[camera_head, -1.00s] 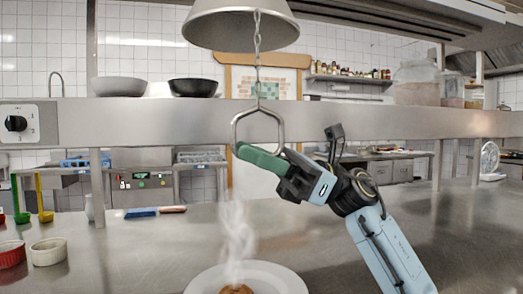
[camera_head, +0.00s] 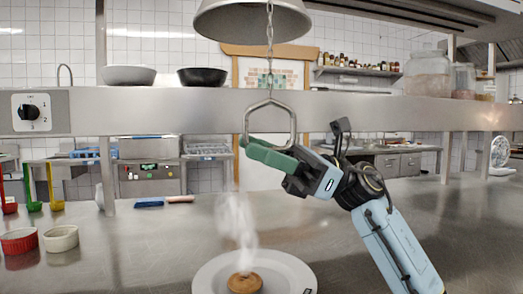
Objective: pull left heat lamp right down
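The heat lamp (camera_head: 252,20) is a grey metal dome at the top of the head view. A chain (camera_head: 269,50) hangs in front of it and ends in a metal loop handle (camera_head: 292,120). My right gripper (camera_head: 258,151) has green fingers and comes in from the right. Its fingertips overlap the bottom bar of the handle. I see the fingers edge-on, so I cannot tell whether they are closed on the bar. A white plate (camera_head: 208,277) with a steaming brown patty (camera_head: 245,283) sits below. My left gripper is not in view.
A steel shelf (camera_head: 180,112) crosses behind the handle, with bowls (camera_head: 128,75) on it and a dial (camera_head: 31,112) at its left end. Red (camera_head: 19,241) and white ramekins (camera_head: 61,238) stand at left. The counter right of the plate is clear.

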